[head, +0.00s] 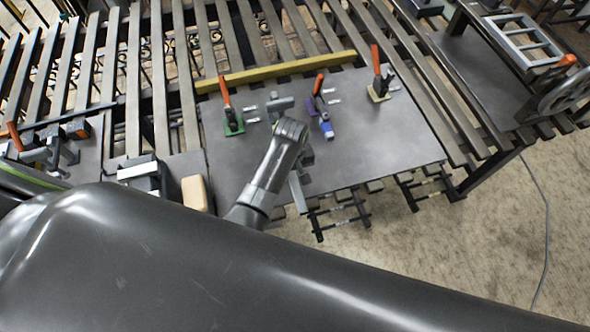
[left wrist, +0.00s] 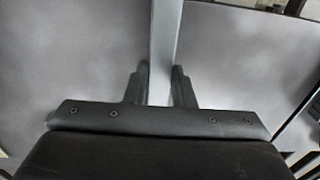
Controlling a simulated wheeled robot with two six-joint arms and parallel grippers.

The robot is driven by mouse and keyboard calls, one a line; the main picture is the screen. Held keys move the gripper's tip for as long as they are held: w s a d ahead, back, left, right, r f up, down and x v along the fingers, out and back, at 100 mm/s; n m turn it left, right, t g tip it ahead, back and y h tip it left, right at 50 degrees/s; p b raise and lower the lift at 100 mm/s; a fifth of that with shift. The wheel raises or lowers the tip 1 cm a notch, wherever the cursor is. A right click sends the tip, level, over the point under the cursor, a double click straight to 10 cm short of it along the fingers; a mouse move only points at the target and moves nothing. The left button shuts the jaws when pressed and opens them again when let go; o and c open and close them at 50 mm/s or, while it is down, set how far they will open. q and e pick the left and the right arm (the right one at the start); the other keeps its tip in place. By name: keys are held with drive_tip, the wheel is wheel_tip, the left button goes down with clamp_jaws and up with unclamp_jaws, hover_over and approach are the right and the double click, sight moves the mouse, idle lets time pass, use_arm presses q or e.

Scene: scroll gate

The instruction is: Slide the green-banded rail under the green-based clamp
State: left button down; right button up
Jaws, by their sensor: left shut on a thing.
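The green-based clamp (head: 234,121) stands on the grey plate (head: 375,150), its orange handle upright. My left gripper (head: 304,160) is right of it and nearer me, its fingers mostly hidden behind my wrist in the head view. In the left wrist view my left gripper (left wrist: 162,82) is shut on a plain grey bar (left wrist: 165,40), its fingers on both sides. Part of this bar (head: 298,193) shows below the gripper at the plate's front edge. No green band is visible on it, so I cannot tell which rail it is. My right gripper is out of view.
A purple-based clamp (head: 313,104) and a tan-based clamp (head: 379,92) stand to the right, with a blue piece (head: 326,128) near the purple one. A yellow bar (head: 275,72) runs along the back. A tan block (head: 195,193) is at left. The plate's right part is clear.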

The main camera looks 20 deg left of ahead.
use_arm(q)
drive_tip(key=shift+s+a, duration=0.65)
drive_tip(key=shift+a, duration=0.3)
drive_tip(key=shift+s+a, duration=0.6)
drive_tip(key=shift+a, duration=0.35)
drive_tip(key=shift+s+a, duration=0.8)
drive_tip(key=shift+a, duration=0.35)
drive_tip(key=shift+s+a, duration=0.8)
drive_tip(key=shift+a, duration=0.4)
drive_tip(key=shift+s+a, duration=0.8)
drive_tip(key=shift+a, duration=0.35)
drive_tip(key=c, duration=1.1)
unclamp_jaws()
drive_tip(key=shift+c, duration=0.2)
drive_tip(key=shift+r, duration=0.1)
